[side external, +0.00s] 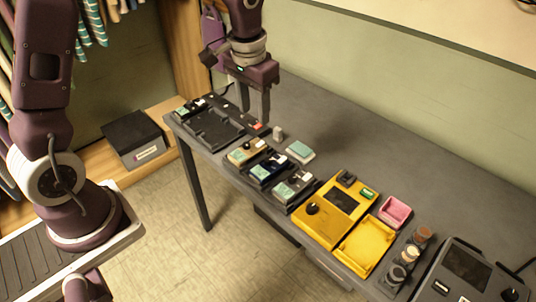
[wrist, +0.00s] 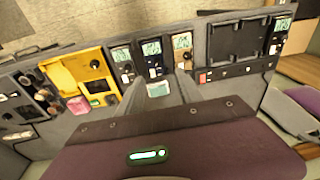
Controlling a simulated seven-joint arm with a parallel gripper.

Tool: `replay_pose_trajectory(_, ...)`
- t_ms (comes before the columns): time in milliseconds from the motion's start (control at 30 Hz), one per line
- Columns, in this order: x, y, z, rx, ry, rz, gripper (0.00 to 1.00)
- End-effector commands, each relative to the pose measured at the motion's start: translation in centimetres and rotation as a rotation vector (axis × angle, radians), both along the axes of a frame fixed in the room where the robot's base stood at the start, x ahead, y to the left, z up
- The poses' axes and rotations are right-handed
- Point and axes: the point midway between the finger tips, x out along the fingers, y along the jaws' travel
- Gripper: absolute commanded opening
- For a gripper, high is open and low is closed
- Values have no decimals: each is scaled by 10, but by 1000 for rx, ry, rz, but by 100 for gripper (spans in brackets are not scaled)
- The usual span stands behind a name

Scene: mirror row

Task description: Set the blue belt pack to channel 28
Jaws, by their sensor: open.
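The blue belt pack (side external: 266,174) stands in the row on the grey table, between a tan pack (side external: 246,152) and a dark grey pack (side external: 293,188). It also shows in the wrist view (wrist: 154,60), with a pale green display at its far end. The digits on its display are too small to read. My gripper (side external: 255,118) is open and empty, pointing down above the table behind the row, left of the blue pack in the side view. In the wrist view its fingers reach up from the bottom centre, short of the packs.
A small teal-topped block (side external: 300,151) lies behind the packs, and a small grey piece (side external: 278,133) stands left of it. A black tray (side external: 212,130) is at the left end. A yellow station (side external: 325,210), pink dish (side external: 394,211) and several round knobs stand right.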

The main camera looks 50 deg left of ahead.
Motion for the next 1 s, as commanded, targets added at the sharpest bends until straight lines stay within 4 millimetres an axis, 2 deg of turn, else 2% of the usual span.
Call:
replay_pose_trajectory(33, 15, 1, -30, -19, 40, 10, 43)
replay_pose_trajectory(100, 31, 2, -63, -41, 74, 23, 43)
replay_pose_trajectory(200, 42, 2, -95, -62, 102, 38, 43)
replay_pose_trajectory(633, 44, 2, -167, -70, 114, 44, 43)
replay_pose_trajectory(767, 44, 2, -177, -70, 113, 43, 43)
replay_pose_trajectory(967, 45, 2, -177, -69, 112, 44, 43)
replay_pose_trajectory(1000, 45, 2, -177, -69, 112, 44, 39)
